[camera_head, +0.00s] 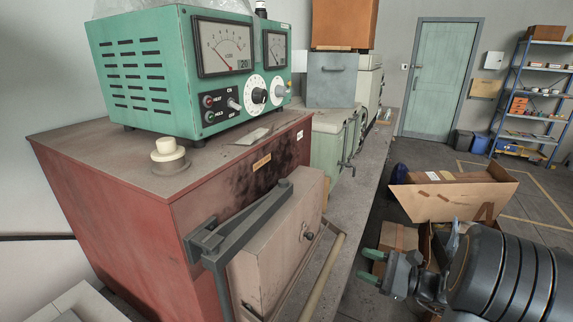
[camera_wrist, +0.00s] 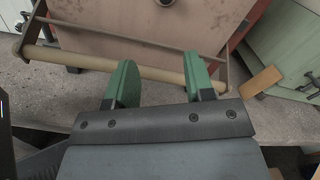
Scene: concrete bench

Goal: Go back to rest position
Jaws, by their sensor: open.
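My gripper (camera_head: 371,266) is at the lower right of the head view, in front of the bench edge, with its two green fingers apart and nothing between them. In the wrist view my gripper (camera_wrist: 160,85) is open too, its fingertips close to the tan bar handle (camera_wrist: 130,68) of a furnace door. I cannot tell whether a fingertip touches the bar. The furnace (camera_head: 120,215) is a red box with a pinkish door (camera_head: 280,250) on its front. The door also shows in the wrist view (camera_wrist: 130,22).
A green meter unit (camera_head: 150,75) and a small cream knob-like piece (camera_head: 169,155) sit on the furnace. Open cardboard boxes (camera_head: 450,198) stand on the floor behind my arm. A blue shelf rack (camera_head: 540,95) and a green door (camera_head: 441,80) are at the back.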

